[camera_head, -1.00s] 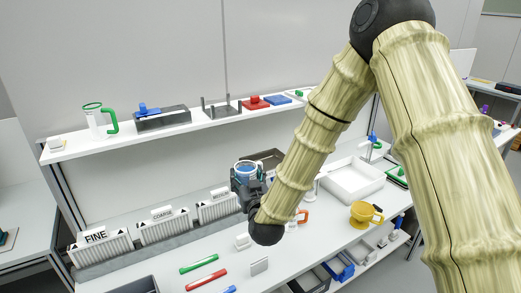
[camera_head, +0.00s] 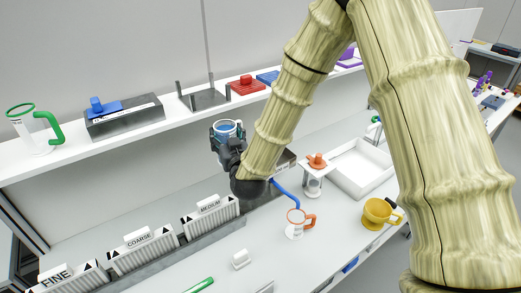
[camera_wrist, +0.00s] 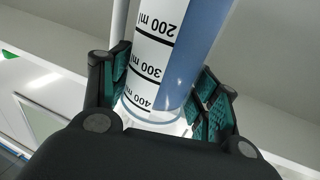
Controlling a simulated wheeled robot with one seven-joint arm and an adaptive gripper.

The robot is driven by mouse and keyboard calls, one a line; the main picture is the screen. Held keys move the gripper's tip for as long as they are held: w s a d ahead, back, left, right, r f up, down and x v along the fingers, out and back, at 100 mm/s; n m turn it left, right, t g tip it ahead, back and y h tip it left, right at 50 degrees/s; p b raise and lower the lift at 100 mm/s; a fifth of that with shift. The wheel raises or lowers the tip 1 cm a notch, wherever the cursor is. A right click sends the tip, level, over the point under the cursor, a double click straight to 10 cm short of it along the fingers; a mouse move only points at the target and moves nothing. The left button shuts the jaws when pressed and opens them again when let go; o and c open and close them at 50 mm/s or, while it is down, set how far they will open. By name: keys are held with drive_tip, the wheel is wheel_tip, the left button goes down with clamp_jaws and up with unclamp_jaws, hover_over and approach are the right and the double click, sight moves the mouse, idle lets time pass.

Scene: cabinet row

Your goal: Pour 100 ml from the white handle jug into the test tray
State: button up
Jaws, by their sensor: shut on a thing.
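My gripper (camera_head: 229,146) is shut around a clear jug (camera_head: 227,128) with blue liquid and holds it up in front of the shelf. In the wrist view the jug (camera_wrist: 152,55) lies between both finger pads and shows marks for 200, 300 and 400 ml. A pale bar beside it, at its left, may be its white handle. A white, shallow, open tray (camera_head: 347,178) stands on the bench to the right of my gripper. It looks empty, and my arm hides part of that area. I see no label naming it the test tray.
An orange-handled jug (camera_head: 297,224), a yellow mug (camera_head: 377,213) and a stand with an orange top (camera_head: 315,172) are near the tray. Labelled FINE, COARSE and MEDIUM boxes (camera_head: 143,253) line the bench. A green-handled jug (camera_head: 33,133) is on the shelf.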

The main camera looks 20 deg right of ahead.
drive_tip(key=shift+r, duration=0.15)
drive_tip(key=shift+d, duration=0.1)
drive_tip(key=shift+s+d+r+m+p, duration=0.1)
drive_tip(key=shift+d+r+m+p, duration=0.25)
drive_tip(key=shift+d+m+p, duration=0.25)
drive_tip(key=shift+m, duration=0.4)
drive_tip(key=shift+d+f+m, duration=0.25)
drive_tip(key=shift+d+m, duration=0.15)
drive_tip(key=shift+m, duration=0.2)
drive_tip(key=shift+d+f+m, duration=0.1)
drive_tip(key=shift+d+m, duration=0.1)
drive_tip(key=shift+m, duration=0.1)
drive_tip(key=shift+w+d+r+m+p, duration=0.15)
drive_tip(key=shift+d+r+m+p, duration=0.05)
drive_tip(key=shift+d+m+p, duration=0.2)
drive_tip(key=shift+w+d+r+m+p, duration=0.2)
drive_tip(key=shift+d+m, duration=0.1)
drive_tip(key=shift+m, duration=0.2)
idle(0.7)
drive_tip(key=shift+d+f+m+g, duration=0.3)
drive_tip(key=shift+d+f+m, duration=0.15)
drive_tip(key=shift+d+m, duration=0.3)
idle(1.0)
drive_tip(key=shift+w+d+f+m+y+b, duration=0.15)
drive_tip(key=shift+f+m+b, duration=0.1)
drive_tip(key=shift+f+m, duration=0.3)
drive_tip(key=shift+s+d+f+m+y+b, duration=0.1)
drive_tip(key=shift+f+m+y+b, duration=0.15)
drive_tip(key=shift+f, duration=0.35)
idle(0.8)
